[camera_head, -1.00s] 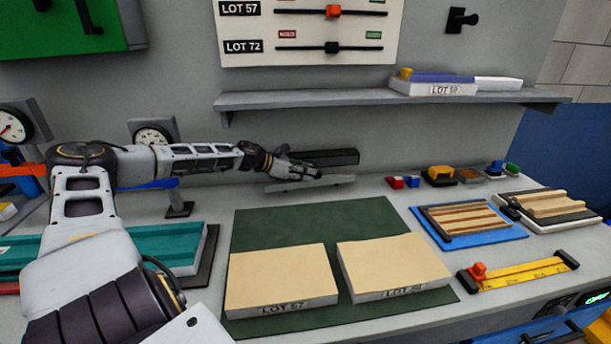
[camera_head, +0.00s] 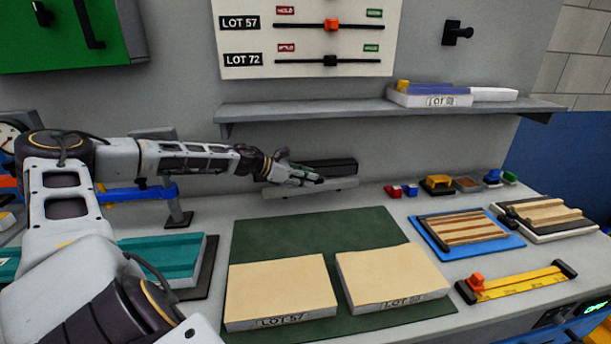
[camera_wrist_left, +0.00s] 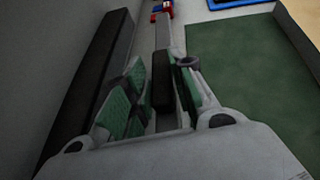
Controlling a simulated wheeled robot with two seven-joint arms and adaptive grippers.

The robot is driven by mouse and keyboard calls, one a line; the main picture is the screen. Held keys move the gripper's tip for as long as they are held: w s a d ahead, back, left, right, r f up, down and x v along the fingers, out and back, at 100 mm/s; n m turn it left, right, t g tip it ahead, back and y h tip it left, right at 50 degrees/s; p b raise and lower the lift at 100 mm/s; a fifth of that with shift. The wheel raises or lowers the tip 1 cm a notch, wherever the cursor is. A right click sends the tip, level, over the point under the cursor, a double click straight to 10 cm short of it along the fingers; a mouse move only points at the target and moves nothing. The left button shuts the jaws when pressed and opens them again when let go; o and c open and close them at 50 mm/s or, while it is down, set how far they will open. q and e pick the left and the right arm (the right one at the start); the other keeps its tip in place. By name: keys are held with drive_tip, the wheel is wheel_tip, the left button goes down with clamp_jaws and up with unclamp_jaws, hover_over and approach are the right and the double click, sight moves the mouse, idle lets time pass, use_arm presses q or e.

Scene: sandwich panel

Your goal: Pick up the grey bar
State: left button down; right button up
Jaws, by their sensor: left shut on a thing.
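A light grey bar (camera_head: 346,184) lies along the foot of the back wall, past the front of my left gripper (camera_head: 318,181). In the left wrist view the bar (camera_wrist_left: 171,38) runs forward from between the green-padded fingers of my left gripper (camera_wrist_left: 161,76). A dark piece (camera_wrist_left: 162,82) on its near part sits between the pads, and the gripper is shut on it. The head view does not show clearly whether the bar touches the bench. My right gripper is out of view.
A dark bar (camera_head: 335,167) stands close behind, along the wall; it also shows in the left wrist view (camera_wrist_left: 85,90). A shelf (camera_head: 350,109) hangs above. A green mat (camera_head: 305,230) with two LOT boards lies in front. Small coloured blocks (camera_head: 394,191) are to the right.

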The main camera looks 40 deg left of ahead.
use_arm(q)
drive_tip(key=s+d+b, duration=0.2)
drive_tip(key=s+d, duration=0.7)
drive_tip(key=d, duration=0.3)
drive_tip(key=shift+s, duration=0.4)
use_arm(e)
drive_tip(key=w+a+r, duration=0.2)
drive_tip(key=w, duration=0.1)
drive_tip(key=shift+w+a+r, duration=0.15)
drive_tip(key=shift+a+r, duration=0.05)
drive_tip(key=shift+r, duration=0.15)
use_arm(q)
drive_tip(key=shift+d, duration=0.1)
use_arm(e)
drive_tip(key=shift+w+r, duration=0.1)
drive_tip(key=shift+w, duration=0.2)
use_arm(q)
drive_tip(key=shift+r, duration=0.1)
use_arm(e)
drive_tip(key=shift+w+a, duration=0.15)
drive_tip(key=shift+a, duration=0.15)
use_arm(q)
drive_tip(key=shift+s+r, duration=0.1)
drive_tip(key=shift+s, duration=0.05)
